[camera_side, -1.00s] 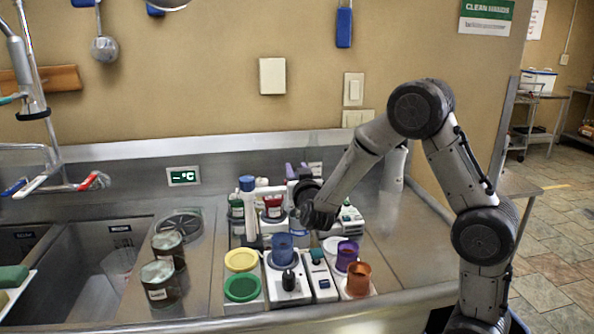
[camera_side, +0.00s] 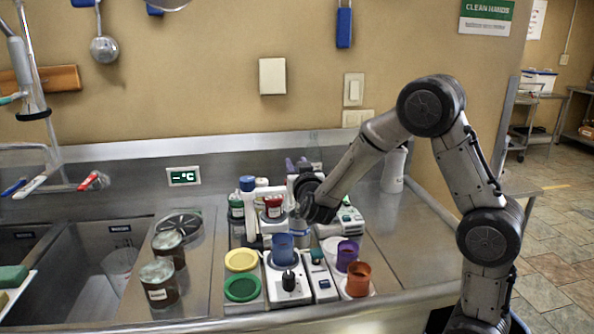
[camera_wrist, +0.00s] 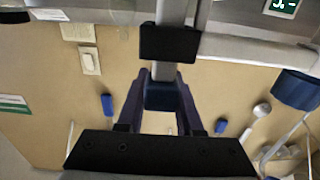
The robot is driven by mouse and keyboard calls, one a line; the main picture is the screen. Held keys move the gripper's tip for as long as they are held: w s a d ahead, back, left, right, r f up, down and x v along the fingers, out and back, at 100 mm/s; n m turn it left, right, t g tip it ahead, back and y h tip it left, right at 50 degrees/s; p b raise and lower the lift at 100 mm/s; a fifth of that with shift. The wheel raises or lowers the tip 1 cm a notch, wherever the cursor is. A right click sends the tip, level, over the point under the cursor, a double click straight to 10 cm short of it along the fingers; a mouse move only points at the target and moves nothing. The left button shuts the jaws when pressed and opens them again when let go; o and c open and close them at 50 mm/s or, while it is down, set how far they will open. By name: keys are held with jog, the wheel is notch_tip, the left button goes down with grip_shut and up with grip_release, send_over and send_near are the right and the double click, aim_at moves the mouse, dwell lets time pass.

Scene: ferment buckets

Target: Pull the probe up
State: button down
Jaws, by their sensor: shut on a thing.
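My gripper (camera_wrist: 161,100), with its dark purple-blue fingers, is closed on a blue block in the wrist view. This block appears to be the head of the probe (camera_wrist: 163,96). A grey bar runs from the block to a black clamp (camera_wrist: 170,43). In the side view my gripper is at the back of the instrument cluster, beside the white stand arm, and my own wrist covers much of it. The lower part of the probe and its tip are hidden, so I cannot tell how deep it sits.
A blue-capped white post (camera_side: 247,184) stands just left. In front are a blue cup (camera_side: 283,247), yellow (camera_side: 241,260) and green (camera_side: 242,288) lids, a purple cup (camera_side: 347,254) and an orange cup (camera_side: 358,277). Two jars (camera_side: 159,282) stand left.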

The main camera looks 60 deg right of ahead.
notch_tip(320, 180, up, 5)
jog(key=shift+f, duration=0.1)
jog(key=c, duration=0.6)
grip_release()
jog(key=shift+o, duration=0.2)
jog(key=shift+f, duration=0.1)
jog(key=v, duration=1.4)
